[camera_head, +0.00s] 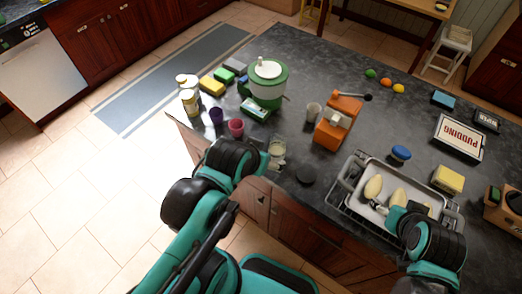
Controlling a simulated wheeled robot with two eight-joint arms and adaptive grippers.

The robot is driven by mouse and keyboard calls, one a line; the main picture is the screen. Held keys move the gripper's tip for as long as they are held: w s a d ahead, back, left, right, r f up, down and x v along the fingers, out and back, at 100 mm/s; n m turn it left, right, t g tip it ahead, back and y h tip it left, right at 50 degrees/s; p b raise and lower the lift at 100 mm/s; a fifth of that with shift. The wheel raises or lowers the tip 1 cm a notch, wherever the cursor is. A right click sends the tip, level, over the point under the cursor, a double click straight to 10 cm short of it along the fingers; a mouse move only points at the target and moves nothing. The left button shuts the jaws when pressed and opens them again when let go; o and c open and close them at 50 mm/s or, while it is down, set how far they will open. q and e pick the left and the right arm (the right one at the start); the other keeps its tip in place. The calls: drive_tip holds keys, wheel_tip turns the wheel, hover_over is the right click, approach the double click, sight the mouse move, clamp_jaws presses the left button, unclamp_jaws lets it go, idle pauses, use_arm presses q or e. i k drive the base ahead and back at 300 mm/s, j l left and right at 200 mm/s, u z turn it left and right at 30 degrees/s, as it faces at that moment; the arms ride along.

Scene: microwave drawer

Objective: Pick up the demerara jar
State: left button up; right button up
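No jar label is readable, so I cannot tell for sure which one is the demerara jar. A small clear jar with pale contents (277,149) stands near the counter's front edge, right beside the end of my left arm. A jar with a yellowish label (190,104) stands at the counter's left corner, with another pale-lidded jar (182,80) behind it. My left gripper (262,147) is close to the clear jar; its fingers are too small and dark to read. My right gripper (398,214) is over the dish rack; its fingers are mostly hidden by the wrist.
A dish rack (345,186) holds a tray with pale oval items. A green-and-white appliance (268,82), an orange machine (337,122), a purple cup (216,115), a magenta cup (236,128) and a black disc (306,174) stand around. The counter's back middle (315,65) is clear.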

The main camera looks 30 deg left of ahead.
sight(277, 141)
drive_tip(key=u, duration=0.7)
